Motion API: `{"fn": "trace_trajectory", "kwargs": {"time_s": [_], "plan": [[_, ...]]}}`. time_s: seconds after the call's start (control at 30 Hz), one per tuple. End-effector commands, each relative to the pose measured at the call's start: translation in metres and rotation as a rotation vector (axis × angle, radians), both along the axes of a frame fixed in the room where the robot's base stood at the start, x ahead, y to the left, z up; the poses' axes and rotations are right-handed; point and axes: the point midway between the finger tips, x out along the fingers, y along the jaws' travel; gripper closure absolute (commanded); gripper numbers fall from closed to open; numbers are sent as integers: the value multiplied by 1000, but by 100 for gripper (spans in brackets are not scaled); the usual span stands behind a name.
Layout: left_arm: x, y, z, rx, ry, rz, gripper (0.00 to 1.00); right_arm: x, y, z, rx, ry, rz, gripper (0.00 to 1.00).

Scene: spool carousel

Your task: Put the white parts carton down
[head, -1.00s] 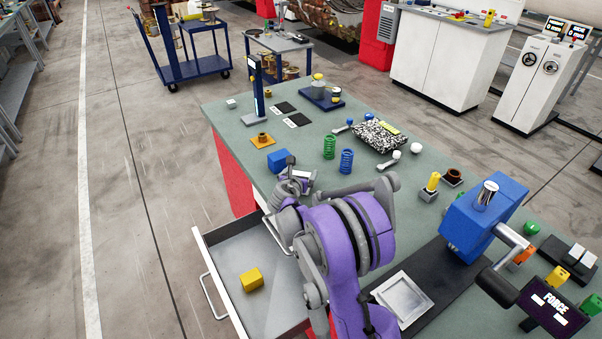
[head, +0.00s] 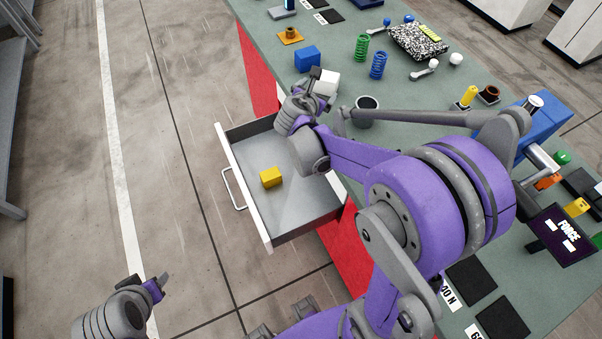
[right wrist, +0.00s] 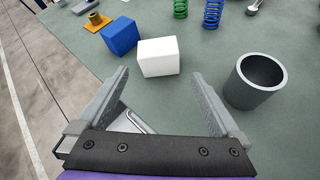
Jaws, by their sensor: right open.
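The white parts carton (right wrist: 158,57) stands on the green bench top in the right wrist view, beside a blue box (right wrist: 119,36). In the head view the carton (head: 327,81) shows just beyond my right gripper (head: 321,90). My right gripper (right wrist: 161,78) is open, with its fingers spread and nothing between them; the carton lies just past the fingertips. My left gripper (head: 160,286) hangs over the floor at the lower left of the head view, and its jaw opening is unclear.
A grey cup (right wrist: 255,80) stands right of the carton. An open drawer (head: 281,213) holding a yellow block (head: 271,177) juts out below the bench edge.

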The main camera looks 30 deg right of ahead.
Motion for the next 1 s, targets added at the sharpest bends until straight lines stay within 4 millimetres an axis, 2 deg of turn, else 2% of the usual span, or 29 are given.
{"fn": "trace_trajectory", "kwargs": {"time_s": [0.17, 0.3, 0.4, 0.53, 0.6, 0.73, 1.0], "plan": [[0, 0, 0, 0, 0, 0, 53, -66, 56, -2, 530, -287, -279, 0], [0, 0, 0, 0, 0, 0, 53, -125, 108, -14, 982, -484, -611, 0], [0, 0, 0, 0, 0, 0, 53, -165, 145, -25, 1255, -577, -876, 0], [0, 0, 0, 0, 0, 0, 53, -204, 182, -37, 1498, -642, -1186, 0], [0, 0, 0, 0, 0, 0, 53, -218, 196, -41, 1576, -659, -1311, 0], [0, 0, 0, 0, 0, 0, 53, -231, 210, -45, 1646, -670, -1445, 0], [0, 0, 0, 0, 0, 0, 53, -233, 212, -46, 1658, -675, -1469, 0]]}}
